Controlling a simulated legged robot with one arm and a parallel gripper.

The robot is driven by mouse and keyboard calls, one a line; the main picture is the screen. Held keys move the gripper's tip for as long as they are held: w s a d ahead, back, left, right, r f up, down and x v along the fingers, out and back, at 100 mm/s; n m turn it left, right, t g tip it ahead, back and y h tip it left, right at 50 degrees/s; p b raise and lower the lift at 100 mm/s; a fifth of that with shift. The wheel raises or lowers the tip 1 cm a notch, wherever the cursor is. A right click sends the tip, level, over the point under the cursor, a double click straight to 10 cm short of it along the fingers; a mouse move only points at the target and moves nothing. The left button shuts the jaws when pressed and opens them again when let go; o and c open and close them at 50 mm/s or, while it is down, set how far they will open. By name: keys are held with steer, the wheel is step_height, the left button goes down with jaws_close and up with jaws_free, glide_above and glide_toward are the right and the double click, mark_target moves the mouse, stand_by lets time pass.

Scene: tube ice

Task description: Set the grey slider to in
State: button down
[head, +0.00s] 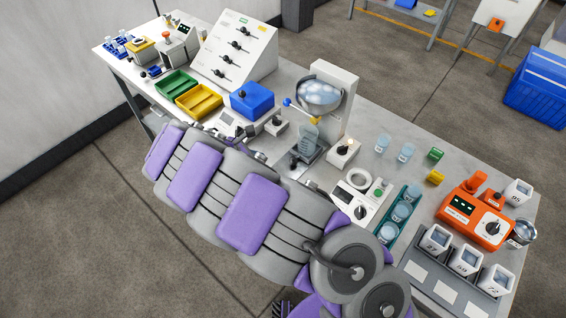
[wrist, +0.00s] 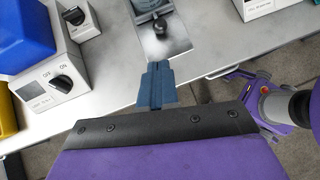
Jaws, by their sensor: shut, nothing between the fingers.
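A flat grey slider plate with a black knob lies at the foot of the ice dispenser (head: 338,90), near the table's front edge. I take this plate to be the grey slider (head: 295,166); it also shows at the top middle of the wrist view (wrist: 186,44). My gripper (wrist: 158,66) is shut and empty. In the wrist view its blue fingertips are just below the plate, near the table edge, and apart from the knob. In the head view my arm hides the gripper. I cannot tell the slider's in or out marking.
An OFF/ON switch box (wrist: 58,88), a knob box (wrist: 78,16) and a blue box (wrist: 22,32) stand left of the slider. A white knob box (head: 344,152) and a scale-like panel (head: 352,202) are right of it. A clear cup (head: 309,132) stands under the dispenser.

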step_height(320, 180, down, 3)
steer(key=s+a+t+h, duration=0.1)
steer(key=s+a, duration=0.1)
steer(key=s, duration=0.1)
steer(key=b, duration=0.3)
glide_toward(297, 156)
steer(key=shift+t, duration=0.3)
steer(key=s+f, duration=0.1)
steer(key=s+a+f, duration=0.1)
steer(key=s+f, duration=0.1)
steer(key=f, duration=0.1)
steer(key=shift+a, duration=0.35)
steer(key=shift+w+d+f+b, duration=0.2)
steer(key=shift+w+d+b, duration=0.2)
steer(key=shift+w+d, duration=0.95)
steer(key=shift+d, duration=0.1)
steer(key=w+d, duration=0.2)
steer(key=w, duration=0.1)
steer(key=shift+w+d, duration=0.15)
steer(key=shift+d, duration=0.15)
